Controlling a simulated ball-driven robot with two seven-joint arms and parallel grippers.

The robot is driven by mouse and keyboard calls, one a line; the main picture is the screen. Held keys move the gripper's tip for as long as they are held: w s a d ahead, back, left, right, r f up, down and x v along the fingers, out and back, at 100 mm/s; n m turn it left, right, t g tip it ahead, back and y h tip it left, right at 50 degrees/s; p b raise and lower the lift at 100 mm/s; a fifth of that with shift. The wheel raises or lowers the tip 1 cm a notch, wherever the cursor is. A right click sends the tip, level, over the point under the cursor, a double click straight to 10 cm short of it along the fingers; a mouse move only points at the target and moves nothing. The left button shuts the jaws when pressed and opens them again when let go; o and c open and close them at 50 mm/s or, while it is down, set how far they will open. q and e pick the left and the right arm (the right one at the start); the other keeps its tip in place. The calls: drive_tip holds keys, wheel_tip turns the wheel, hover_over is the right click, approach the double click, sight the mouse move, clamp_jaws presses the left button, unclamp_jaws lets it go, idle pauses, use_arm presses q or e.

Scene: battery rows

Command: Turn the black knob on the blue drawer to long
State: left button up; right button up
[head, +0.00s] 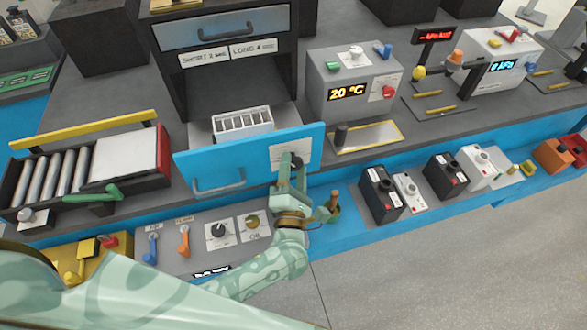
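The blue drawer (245,160) is pulled out at the centre, below a dark housing; a white rack sits inside it. Its front has a bar handle (218,183) at the left and a white plate (275,158) at the right. A small dark part that looks like the black knob (297,160) shows at this plate, mostly hidden by my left gripper. My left gripper (291,168) reaches up from below with its fingertips at the knob. Whether they press on it is too small to tell. The knob's setting is not readable. My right gripper is out of view.
A roller conveyor (60,180) stands at the left. A grey box reading 20 °C (350,85) stands right of the drawer.

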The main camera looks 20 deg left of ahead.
use_arm(q)
drive_tip(key=b+v, duration=0.1)
drive_tip(key=v, duration=1.5)
drive_tip(key=shift+s+d+f, duration=0.1)
drive_tip(key=shift+s+d, duration=0.05)
